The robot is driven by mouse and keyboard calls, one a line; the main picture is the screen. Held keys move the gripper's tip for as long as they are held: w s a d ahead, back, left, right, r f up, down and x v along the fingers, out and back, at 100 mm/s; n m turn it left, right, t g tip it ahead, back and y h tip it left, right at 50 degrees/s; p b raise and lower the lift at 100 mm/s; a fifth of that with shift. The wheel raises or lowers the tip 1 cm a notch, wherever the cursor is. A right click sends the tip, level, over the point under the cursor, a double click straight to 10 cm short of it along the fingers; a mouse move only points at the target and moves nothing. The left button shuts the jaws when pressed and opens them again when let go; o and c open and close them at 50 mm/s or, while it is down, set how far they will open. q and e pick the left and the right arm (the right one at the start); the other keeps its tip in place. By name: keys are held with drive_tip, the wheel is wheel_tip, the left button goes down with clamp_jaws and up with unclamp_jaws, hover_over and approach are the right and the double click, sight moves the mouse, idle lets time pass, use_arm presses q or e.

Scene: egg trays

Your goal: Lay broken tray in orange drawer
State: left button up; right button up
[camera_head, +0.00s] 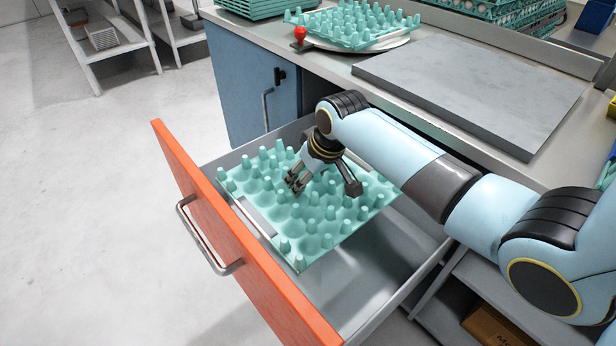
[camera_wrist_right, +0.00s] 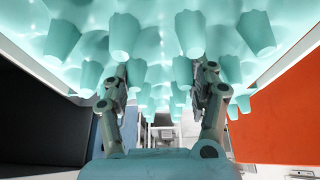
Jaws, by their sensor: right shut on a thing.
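The orange drawer (camera_head: 258,262) is pulled open, its grey inside (camera_head: 365,290) bare toward the front. A teal egg tray (camera_head: 300,240) with rows of pegs is within the drawer's outline, toward its back end. I cannot tell whether it touches the drawer floor, and no break shows clearly. My right gripper (camera_head: 324,186) is over the tray, shut on it among the pegs. In the right wrist view the tray (camera_wrist_right: 150,62) fills the top, with the fingers (camera_wrist_right: 163,85) reaching up between its pegs. My left gripper is out of view.
Above the drawer, the counter holds a grey slab (camera_head: 470,85) and another teal tray (camera_head: 350,38) on a round plate beside a red knob (camera_head: 300,34). Stacked trays (camera_head: 500,10) stand at the back. A blue cabinet door (camera_head: 250,85) adjoins the drawer.

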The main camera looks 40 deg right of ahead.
use_arm(q)
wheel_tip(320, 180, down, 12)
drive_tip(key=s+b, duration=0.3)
drive_tip(key=b, duration=0.7)
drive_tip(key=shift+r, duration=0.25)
use_arm(e)
wheel_tip(320, 180, down, 18)
use_arm(q)
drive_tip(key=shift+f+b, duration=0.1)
drive_tip(key=shift+b, duration=0.2)
use_arm(e)
drive_tip(key=shift+f, duration=0.2)
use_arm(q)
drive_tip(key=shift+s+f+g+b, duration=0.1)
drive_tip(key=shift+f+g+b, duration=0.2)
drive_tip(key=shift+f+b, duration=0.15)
use_arm(e)
drive_tip(key=shift+f, duration=0.7)
drive_tip(key=o, duration=1.6)
drive_tip(key=shift+c, duration=0.2)
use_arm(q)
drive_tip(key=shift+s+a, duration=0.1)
